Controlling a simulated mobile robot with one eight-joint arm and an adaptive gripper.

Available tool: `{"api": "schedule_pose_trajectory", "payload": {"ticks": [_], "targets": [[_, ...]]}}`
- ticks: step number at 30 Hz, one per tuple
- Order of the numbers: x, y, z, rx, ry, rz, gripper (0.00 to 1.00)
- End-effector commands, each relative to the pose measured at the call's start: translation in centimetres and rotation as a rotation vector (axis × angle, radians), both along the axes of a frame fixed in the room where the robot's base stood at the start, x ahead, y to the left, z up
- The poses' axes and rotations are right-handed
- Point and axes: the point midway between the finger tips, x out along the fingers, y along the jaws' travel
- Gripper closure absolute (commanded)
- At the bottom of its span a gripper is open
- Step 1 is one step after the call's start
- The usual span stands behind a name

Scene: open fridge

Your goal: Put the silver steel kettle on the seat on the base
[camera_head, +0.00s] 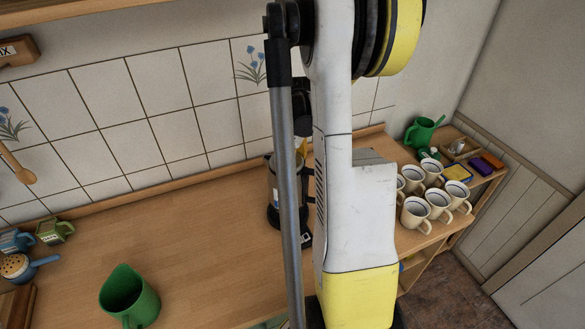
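I cannot make out the silver steel kettle for certain in the head view. A glass-and-black appliance (272,207) stands on the counter against the tiled wall, partly hidden behind my arm. I cannot tell whether it is the kettle, its base or something else. A grey boxy thing (372,156) shows just right of my arm, also partly covered. No base or seat can be clearly identified. My arm runs from top to bottom through the middle of the picture. My gripper is not visible, so its state and anything held are hidden.
A green jug (130,299) stands at the wooden counter's (195,235) front left. Small tins (55,231) and a blue-handled sieve (22,267) are at far left. Several cream mugs (438,201) and a green watering can (421,131) are right. The counter's left-middle is clear.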

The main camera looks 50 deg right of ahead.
Motion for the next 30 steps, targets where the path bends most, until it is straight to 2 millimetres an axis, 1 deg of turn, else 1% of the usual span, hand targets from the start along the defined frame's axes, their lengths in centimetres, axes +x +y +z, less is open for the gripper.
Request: {"api": "schedule_pose_trajectory", "payload": {"ticks": [14,20,30], "targets": [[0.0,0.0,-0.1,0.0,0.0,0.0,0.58],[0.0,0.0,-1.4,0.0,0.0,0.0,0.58],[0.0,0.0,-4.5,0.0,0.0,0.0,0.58]]}}
